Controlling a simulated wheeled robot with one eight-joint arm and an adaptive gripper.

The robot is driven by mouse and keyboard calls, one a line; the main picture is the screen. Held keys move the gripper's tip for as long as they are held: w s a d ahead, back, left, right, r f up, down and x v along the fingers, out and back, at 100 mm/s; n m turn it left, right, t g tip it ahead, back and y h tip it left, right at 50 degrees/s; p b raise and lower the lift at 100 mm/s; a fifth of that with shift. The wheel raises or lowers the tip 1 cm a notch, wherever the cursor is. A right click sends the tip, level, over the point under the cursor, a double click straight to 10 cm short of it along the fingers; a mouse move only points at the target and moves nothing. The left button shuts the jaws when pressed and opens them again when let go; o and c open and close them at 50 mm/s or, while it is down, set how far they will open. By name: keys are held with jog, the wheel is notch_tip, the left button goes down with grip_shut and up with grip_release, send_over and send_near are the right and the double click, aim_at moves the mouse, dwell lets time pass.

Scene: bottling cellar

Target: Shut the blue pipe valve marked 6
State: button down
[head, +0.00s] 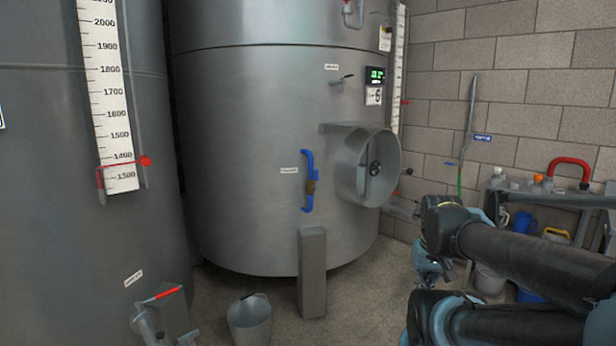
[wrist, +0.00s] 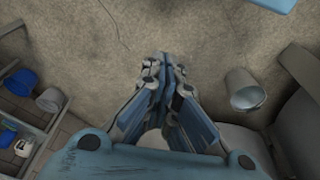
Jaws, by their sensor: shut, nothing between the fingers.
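The blue pipe valve (head: 308,196) is on the front of the steel tank (head: 250,150) with a 6 on its plate (head: 374,96).
A grey post (head: 312,275) stands on the floor below the valve. A bucket (head: 248,325) is left of it, also in the wrist view (wrist: 245,92). A round hatch (head: 352,168) juts out right of the valve. A shelf with containers (head: 525,222) stands at the right.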

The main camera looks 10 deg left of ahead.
jog(key=shift+w, duration=0.15)
jog(key=w+a+r+m+t+y, duration=0.1)
jog(key=w+a+r+y, duration=0.35)
jog(key=w, duration=0.65)
jog(key=w+a+r+t+y, duration=0.1)
jog(key=w+a+r, duration=0.55)
jog(key=w, duration=0.45)
jog(key=w+a+r+m+t+y, duration=0.1)
jog(key=w+a+r+y, duration=0.4)
jog(key=w, duration=0.6)
jog(key=w+a+f+m+t+y, duration=0.1)
jog(key=w, duration=0.9)
jog(key=w+a+f+m+t+y, duration=0.2)
jog(key=w, duration=0.8)
jog(key=w+a+f+m+t+y, duration=0.1)
jog(key=w+m+t, duration=0.1)
jog(key=w, duration=0.9)
jog(key=shift+a+f, duration=0.3)
jog(key=shift+w+a, duration=0.1)
